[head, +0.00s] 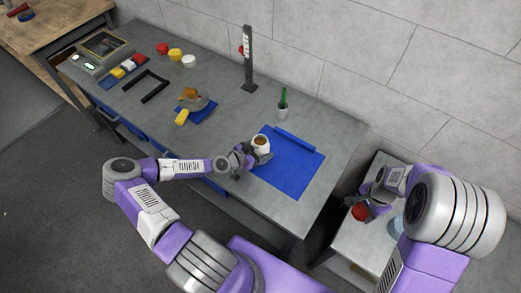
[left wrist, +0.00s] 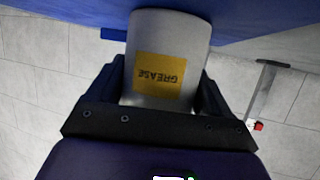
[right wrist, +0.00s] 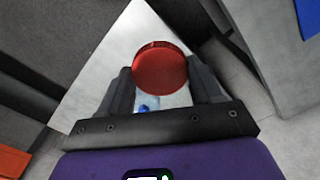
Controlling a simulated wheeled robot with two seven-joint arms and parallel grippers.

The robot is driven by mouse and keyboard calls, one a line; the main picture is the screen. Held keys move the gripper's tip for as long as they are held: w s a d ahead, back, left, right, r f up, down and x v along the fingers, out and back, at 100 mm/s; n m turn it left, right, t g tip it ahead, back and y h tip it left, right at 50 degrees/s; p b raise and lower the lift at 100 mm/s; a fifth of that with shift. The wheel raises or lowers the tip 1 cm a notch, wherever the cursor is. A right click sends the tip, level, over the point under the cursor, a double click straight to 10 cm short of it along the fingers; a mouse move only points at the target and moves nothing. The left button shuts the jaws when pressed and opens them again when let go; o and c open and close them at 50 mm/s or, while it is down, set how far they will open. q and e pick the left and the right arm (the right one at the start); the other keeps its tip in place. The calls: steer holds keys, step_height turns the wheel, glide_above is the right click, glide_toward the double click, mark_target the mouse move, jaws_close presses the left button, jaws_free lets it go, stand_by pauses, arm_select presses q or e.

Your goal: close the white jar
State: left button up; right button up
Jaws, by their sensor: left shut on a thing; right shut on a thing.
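The white jar (head: 260,146) stands upright near the left edge of the blue mat (head: 295,175), its top open and brown inside. My left gripper (head: 250,155) is shut around its side. In the left wrist view the jar (left wrist: 168,40) fills the space between the fingers, with a yellow "GREASE" label facing the camera. My right gripper (head: 366,203) is shut on a round red lid-like disc (right wrist: 160,68), held over the small side table (head: 350,245), away from the jar. The red disc (head: 360,211) also shows in the head view.
Red (head: 162,48), yellow (head: 175,55) and white (head: 189,61) round pieces sit at the back left. A gap separates bench and side table.

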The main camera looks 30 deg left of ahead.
arm_select(q)
step_height(320, 180, up, 10)
steer(key=shift+r+p, duration=0.1)
steer(key=shift+p, duration=0.4)
arm_select(e)
steer(key=shift+r, duration=0.45)
arm_select(q)
steer(key=o, duration=0.7)
steer(key=c, duration=1)
steer(key=shift+o, duration=0.2)
